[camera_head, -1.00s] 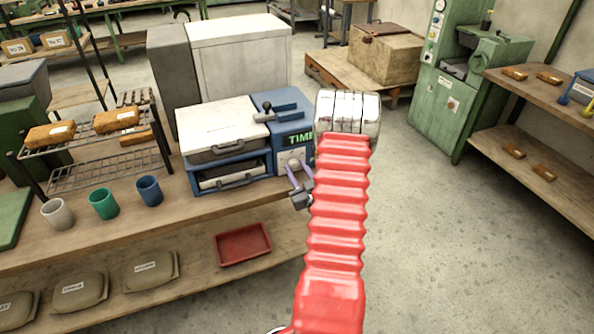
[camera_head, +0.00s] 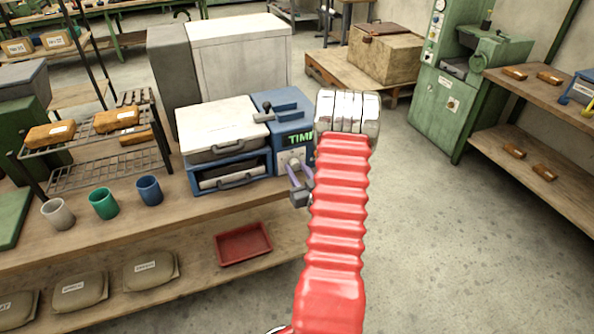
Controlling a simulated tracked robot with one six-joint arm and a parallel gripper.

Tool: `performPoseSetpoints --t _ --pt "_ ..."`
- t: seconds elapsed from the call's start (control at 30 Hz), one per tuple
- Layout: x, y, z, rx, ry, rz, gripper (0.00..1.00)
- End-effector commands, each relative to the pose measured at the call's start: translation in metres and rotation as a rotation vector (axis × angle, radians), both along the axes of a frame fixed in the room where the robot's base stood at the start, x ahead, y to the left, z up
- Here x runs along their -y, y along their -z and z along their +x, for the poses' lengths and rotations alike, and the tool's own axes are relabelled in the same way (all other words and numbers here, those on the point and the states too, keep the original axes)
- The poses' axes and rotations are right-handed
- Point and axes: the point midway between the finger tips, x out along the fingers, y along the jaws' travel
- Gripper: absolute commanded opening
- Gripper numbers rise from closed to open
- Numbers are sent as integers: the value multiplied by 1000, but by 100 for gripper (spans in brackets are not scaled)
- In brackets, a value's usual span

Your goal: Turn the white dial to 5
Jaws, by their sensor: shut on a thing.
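The white dial (camera_head: 293,159) is on the front panel of the blue machine (camera_head: 229,140), below the word starting "TIM". My gripper (camera_head: 294,168) reaches up to the dial from below, and its purple fingers are shut on it. The fingers cover part of the dial, and its marks are too small to read. My red arm hides the right side of the machine's front.
The machine stands on a wooden bench. Grey, green (camera_head: 104,203) and blue (camera_head: 149,190) cups stand to the left, beside a wire rack (camera_head: 85,168). A red tray (camera_head: 243,244) lies on the lower shelf. The floor at right is clear.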

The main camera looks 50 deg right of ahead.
Motion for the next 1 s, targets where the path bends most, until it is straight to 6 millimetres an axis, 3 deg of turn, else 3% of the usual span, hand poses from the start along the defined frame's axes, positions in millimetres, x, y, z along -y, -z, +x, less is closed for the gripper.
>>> performPoseSetpoints --t 0.6,1.0 --pt "0 0 -1 287 1 484 10" --pt "0 1 -1 404 3 681 10"
